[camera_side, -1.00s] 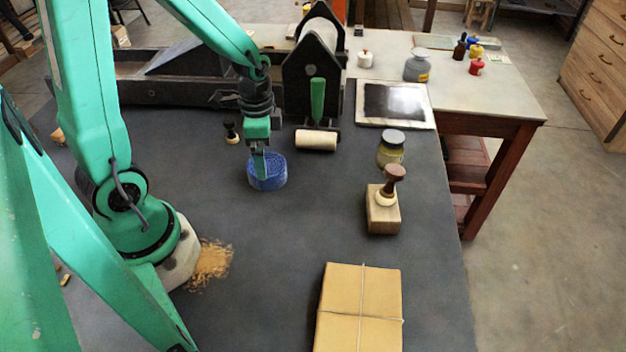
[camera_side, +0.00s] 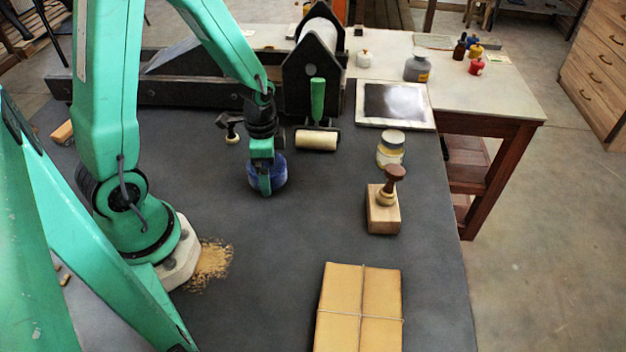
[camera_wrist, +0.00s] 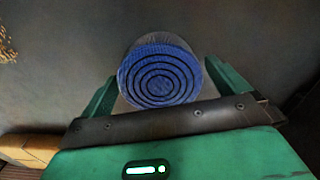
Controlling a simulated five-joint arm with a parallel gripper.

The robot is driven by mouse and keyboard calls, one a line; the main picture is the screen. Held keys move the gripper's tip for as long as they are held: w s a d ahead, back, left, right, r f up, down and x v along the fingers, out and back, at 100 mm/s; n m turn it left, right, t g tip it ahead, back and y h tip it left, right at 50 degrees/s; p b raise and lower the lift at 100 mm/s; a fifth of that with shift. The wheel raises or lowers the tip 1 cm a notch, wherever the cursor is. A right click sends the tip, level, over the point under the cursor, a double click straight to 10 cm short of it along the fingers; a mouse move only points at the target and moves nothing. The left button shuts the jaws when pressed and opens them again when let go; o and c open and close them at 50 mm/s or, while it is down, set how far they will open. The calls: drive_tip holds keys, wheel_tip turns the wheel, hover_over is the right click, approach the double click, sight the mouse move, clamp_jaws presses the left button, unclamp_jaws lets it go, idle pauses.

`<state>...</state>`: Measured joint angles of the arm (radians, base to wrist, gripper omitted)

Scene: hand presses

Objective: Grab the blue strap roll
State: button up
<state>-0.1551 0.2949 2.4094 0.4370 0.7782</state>
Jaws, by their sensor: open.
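The blue strap roll (camera_side: 281,170) stands on the dark table top, and my gripper (camera_side: 265,186) hangs down over it in the side view, hiding part of it. In the wrist view the roll (camera_wrist: 160,76) shows its round coiled top. My gripper's green fingers (camera_wrist: 163,92) are open, one on the left and one on the right of the roll. I cannot tell whether either finger touches it.
A small dark-handled tool (camera_side: 230,127) lies behind left. A wooden stamp (camera_side: 383,210) and a tied paper parcel (camera_side: 340,300) stand right and front. The table in front of the roll is clear.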

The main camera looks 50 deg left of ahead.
idle(0.5)
drive_tip(key=c, duration=1.1)
drive_tip(key=shift+r, duration=0.15)
drive_tip(key=shift+r, duration=0.65)
wheel_tip(320, 180, up, 2)
drive_tip(key=shift+r, duration=0.25)
drive_tip(key=s+d+r, duration=0.4)
drive_tip(key=d+r, duration=0.3)
drive_tip(key=d, duration=0.3)
drive_tip(key=shift+s+d, duration=0.2)
drive_tip(key=shift+d, duration=0.2)
